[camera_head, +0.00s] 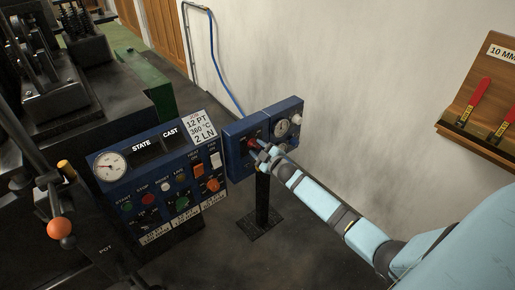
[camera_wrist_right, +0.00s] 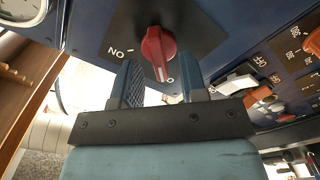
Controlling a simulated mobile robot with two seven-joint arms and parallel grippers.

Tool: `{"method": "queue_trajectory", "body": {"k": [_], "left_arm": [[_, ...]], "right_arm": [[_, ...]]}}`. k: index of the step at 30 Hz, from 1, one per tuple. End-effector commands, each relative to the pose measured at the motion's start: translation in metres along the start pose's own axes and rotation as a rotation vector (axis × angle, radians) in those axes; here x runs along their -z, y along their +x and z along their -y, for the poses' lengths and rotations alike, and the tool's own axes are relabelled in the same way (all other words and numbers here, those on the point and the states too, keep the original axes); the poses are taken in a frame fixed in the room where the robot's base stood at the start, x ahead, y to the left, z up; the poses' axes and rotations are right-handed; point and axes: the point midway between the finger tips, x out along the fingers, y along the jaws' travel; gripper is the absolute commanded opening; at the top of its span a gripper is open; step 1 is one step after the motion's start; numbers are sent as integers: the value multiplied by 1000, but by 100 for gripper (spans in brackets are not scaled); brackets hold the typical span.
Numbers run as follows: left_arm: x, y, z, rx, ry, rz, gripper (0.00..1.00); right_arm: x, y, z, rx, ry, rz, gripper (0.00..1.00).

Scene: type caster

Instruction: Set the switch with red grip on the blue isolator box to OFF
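The blue isolator box (camera_head: 233,158) stands on a dark post beside the control panel. Its switch with the red grip (camera_head: 252,143) is on its front face, partly covered by my right gripper (camera_head: 262,155). In the right wrist view the red grip (camera_wrist_right: 158,50) sits on a dark plate, its long axis nearly upright in the picture. An inverted ON label lies to its left; another label below is mostly hidden. My right gripper (camera_wrist_right: 163,80) is open, its two fingers apart with the grip's lower end showing between them. Contact is not visible. My left gripper is not in view.
A second blue box (camera_head: 297,105) with a gauge adjoins the isolator on the right. The blue control panel (camera_head: 135,185), with buttons and a gauge, stands to the left. A wooden board (camera_head: 455,115) with red-handled tools hangs on the wall.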

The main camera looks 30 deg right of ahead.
Motion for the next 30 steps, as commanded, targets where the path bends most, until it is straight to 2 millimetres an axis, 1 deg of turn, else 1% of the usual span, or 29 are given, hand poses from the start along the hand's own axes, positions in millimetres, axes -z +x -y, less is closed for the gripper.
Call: {"method": "queue_trajectory", "body": {"k": [5, 9, 15, 18, 21, 24, 30], "left_arm": [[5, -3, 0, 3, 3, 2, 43], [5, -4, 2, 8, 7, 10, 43], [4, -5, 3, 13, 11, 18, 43], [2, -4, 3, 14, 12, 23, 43], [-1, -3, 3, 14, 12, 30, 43], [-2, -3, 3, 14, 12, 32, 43], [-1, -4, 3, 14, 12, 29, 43]], "right_arm": [[0, -34, 0, 3, 0, 3, 39], [0, -67, 0, 3, -1, 3, 39], [0, -108, 0, 2, -1, 2, 39], [0, -121, 0, 2, -1, 3, 39], [-1, -128, 0, 1, -1, 3, 39], [0, -132, 0, 1, -1, 2, 39], [0, -132, 0, 1, -1, 1, 39]]}}
